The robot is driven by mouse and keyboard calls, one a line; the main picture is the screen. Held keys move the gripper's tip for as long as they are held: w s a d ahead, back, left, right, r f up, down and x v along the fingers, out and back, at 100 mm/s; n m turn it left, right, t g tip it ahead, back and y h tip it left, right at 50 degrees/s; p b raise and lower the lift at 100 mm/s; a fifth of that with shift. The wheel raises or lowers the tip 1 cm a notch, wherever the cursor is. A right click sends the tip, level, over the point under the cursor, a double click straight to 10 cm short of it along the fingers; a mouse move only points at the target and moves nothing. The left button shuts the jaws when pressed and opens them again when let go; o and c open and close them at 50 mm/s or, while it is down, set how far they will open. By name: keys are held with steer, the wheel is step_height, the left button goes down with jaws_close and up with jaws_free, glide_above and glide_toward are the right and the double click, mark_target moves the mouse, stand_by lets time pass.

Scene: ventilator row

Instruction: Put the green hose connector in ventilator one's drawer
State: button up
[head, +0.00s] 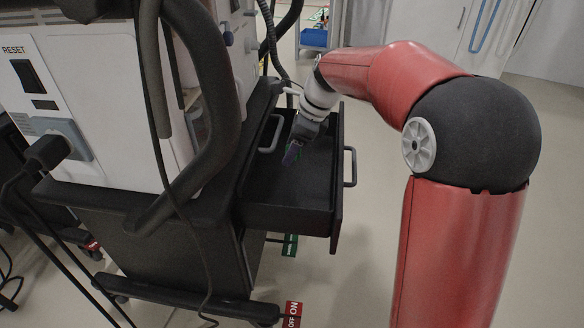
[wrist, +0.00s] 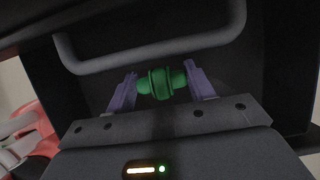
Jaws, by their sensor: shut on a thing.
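The green hose connector (wrist: 161,84) is held between the two purple fingers of my gripper (wrist: 162,88) in the wrist view. The drawer's floor looks bare around the fingers. I cannot tell whether the connector touches the floor. No number marking which ventilator this is can be read.
A grey handle (head: 271,134) stands beside my gripper, and it crosses above the connector in the wrist view (wrist: 150,52). Another handle (head: 350,167) is on the drawer's outer side. The ventilator's body (head: 100,130) with hanging cables is on the left.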

mark_target(292, 174)
step_height(292, 174, down, 5)
steer(key=shift+f+b, duration=0.15)
steer(key=shift+b, duration=0.5)
steer(key=o, duration=0.9)
steer(key=shift+o, duration=0.2)
